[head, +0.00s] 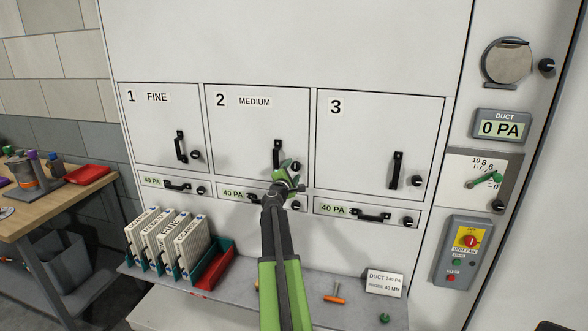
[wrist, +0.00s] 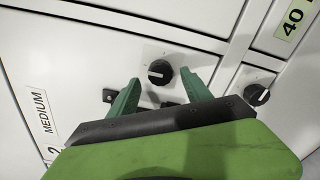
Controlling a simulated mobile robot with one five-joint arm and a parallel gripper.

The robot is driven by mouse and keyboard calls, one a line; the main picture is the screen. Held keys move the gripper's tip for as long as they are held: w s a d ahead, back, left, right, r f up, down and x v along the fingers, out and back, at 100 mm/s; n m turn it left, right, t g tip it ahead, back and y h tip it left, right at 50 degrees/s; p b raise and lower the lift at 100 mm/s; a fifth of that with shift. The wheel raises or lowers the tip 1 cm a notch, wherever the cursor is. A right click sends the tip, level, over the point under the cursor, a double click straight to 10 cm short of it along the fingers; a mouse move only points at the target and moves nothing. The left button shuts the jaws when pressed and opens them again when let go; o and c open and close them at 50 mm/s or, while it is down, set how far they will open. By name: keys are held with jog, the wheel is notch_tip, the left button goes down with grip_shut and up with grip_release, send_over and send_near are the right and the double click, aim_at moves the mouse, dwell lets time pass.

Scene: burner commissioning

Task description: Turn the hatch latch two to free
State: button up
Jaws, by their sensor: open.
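Hatch 2 (head: 240,125), labelled MEDIUM, is the middle one of three closed white hatches. Its black latch knob (head: 296,166) sits at the hatch's lower right, beside the black bar handle (head: 277,152). In the wrist view the latch knob (wrist: 160,72) shows a white line mark and lies just beyond and between the green fingertips. My gripper (head: 287,177) is open in front of the hatch's lower right corner. In the wrist view my gripper (wrist: 158,80) has its fingers spread either side of the knob; I cannot tell if they touch it.
A drawer knob (wrist: 257,95) is close to the right finger. Hatch 3 (head: 375,140) and hatch 1 (head: 160,120) flank hatch 2. Below, a grey shelf (head: 345,285) holds a filter rack, red tray (head: 213,270), orange-handled tool (head: 334,297) and card (head: 384,282). A control panel is at right.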

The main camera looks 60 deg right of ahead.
jog(key=v, duration=1.4)
jog(key=shift+a, duration=0.35)
jog(key=shift+w, duration=0.1)
